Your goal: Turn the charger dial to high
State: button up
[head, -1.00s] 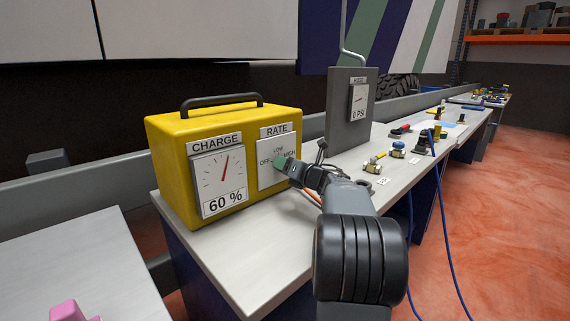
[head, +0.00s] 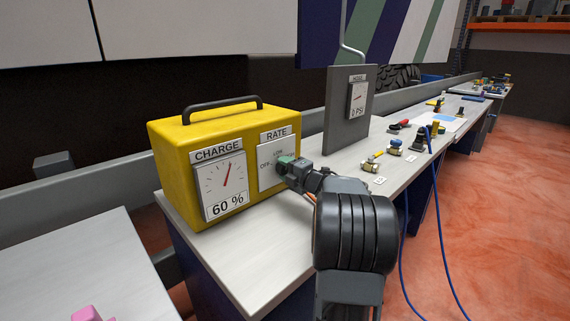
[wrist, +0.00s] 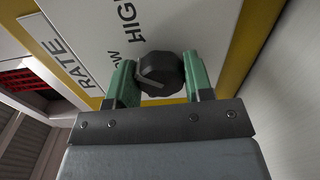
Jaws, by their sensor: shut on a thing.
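The yellow charger (head: 205,130) stands on the bench at the left in the head view. Its CHARGE gauge (head: 223,180) reads 60 %. The RATE panel (head: 270,178) is beside the gauge, with OFF and LOW partly readable and the HIGH label covered by my gripper (head: 287,164). In the wrist view, the dark round dial (wrist: 160,72) sits between the green fingertips of my gripper (wrist: 158,67), which is shut on it from both sides. A pale line shows on the dial. HIGH is readable above it; which label the line points to I cannot tell.
A grey panel with a PSI gauge (head: 357,98) stands right of the charger. Brass valve fittings (head: 371,163) and other small parts lie further along the bench. A blue hose (head: 440,235) hangs at its right edge. A pink object (head: 88,314) is at the lower left.

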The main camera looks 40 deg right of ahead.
jog(key=m+p, duration=0.3)
jog(key=m, duration=0.2)
jog(key=shift+f+m+p, duration=0.15)
jog(key=shift+m+p, duration=0.15)
jog(key=shift+m, duration=0.1)
dwell(0.4)
jog(key=o, duration=0.9)
jog(key=shift+s, duration=0.1)
jog(key=s, duration=0.4)
jog(key=s+d, duration=0.1)
jog(key=s, duration=0.8)
jog(key=shift+s+d, duration=0.25)
jog(key=shift+d, duration=0.15)
